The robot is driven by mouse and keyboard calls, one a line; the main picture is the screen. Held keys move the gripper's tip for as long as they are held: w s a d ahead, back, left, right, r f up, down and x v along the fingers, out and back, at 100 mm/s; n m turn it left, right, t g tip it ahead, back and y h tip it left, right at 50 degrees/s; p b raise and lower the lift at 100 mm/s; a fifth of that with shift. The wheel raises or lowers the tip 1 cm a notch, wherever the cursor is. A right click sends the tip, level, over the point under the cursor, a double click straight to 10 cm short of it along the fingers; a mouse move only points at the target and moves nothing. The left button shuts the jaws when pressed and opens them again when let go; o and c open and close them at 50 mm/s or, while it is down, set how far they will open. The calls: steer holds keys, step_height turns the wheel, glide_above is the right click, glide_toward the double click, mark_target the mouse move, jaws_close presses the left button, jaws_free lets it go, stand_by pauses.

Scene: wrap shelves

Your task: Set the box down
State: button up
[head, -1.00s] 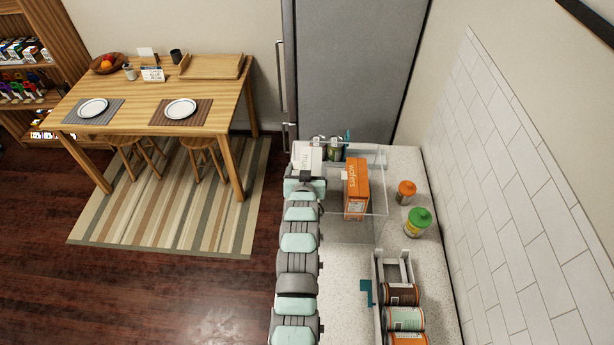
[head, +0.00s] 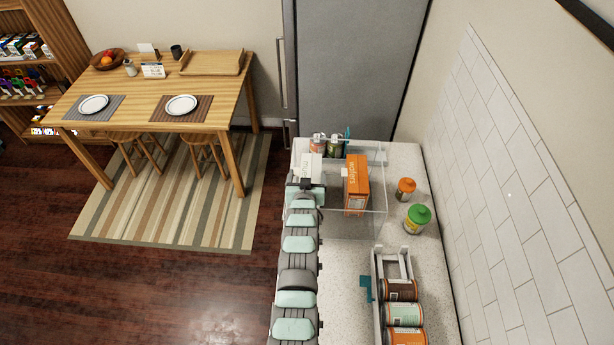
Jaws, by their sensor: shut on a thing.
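A white box (head: 311,168) with printed letters is at the far end of my arm, over the left edge of the counter. My gripper (head: 308,182) is shut on it; the fingers are mostly hidden by the wrist and the box. A clear shelf (head: 375,222) stands on the counter just to the right of the box. An orange wafers box (head: 358,180) stands upright at the clear shelf, right of the white box with a small gap between them. I cannot tell whether the white box touches the shelf.
Bottles (head: 334,148) stand behind the white box. An orange-lidded jar (head: 405,189) and a green-lidded jar (head: 417,219) stand right of the shelf. A rack with several cans (head: 402,291) is nearer on the counter (head: 347,265). The fridge (head: 350,70) closes off the back.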

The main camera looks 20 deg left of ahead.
steer(key=shift+w+f+b, duration=0.1)
steer(key=shift+f+b, duration=0.2)
steer(key=shift+f, duration=0.1)
steer(key=o, duration=1.7)
steer(key=shift+f, duration=0.1)
steer(key=shift+o, duration=1.4)
steer(key=shift+f, duration=0.2)
steer(key=shift+r+p, duration=0.3)
steer(key=r+b+v, duration=0.1)
steer(key=b+v, duration=0.1)
steer(key=v, duration=1)
